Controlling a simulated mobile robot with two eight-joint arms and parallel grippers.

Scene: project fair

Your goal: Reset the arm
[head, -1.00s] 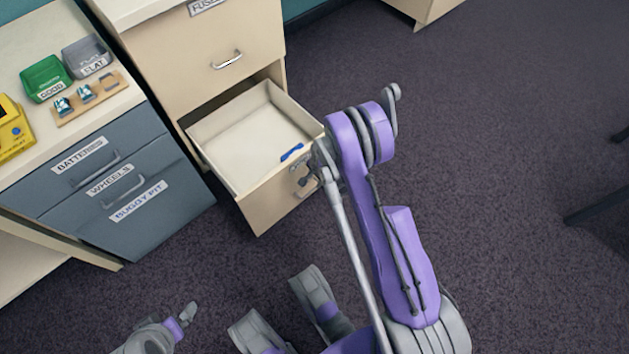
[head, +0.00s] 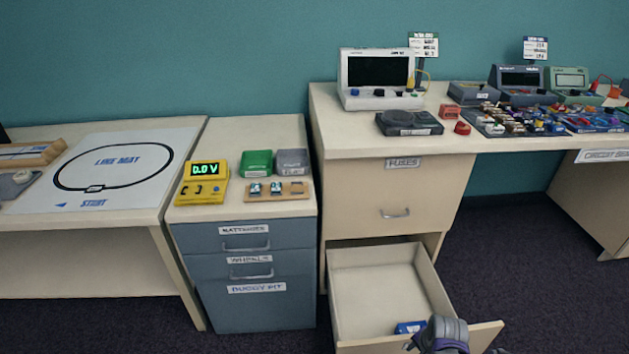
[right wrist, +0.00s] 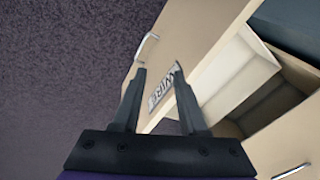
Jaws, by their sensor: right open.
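My right gripper (right wrist: 159,70) is open and empty in the right wrist view. Its two dark fingers are apart, in front of the cream drawer front with a handle (right wrist: 146,46) and a partly covered label (right wrist: 163,88); I cannot tell the distance or any contact. In the head view, a grey and purple part of my right arm (head: 444,334) shows at the bottom edge by the open drawer. My left gripper is not in view.
The open lower drawer (head: 361,292) sticks out below the fuses drawer (head: 396,190) and holds a small blue item (head: 409,327). A grey drawer unit (head: 262,305) stands to its left. Desks with a yellow meter (head: 203,184) and devices line the wall. Dark floor (head: 530,280) is clear at right.

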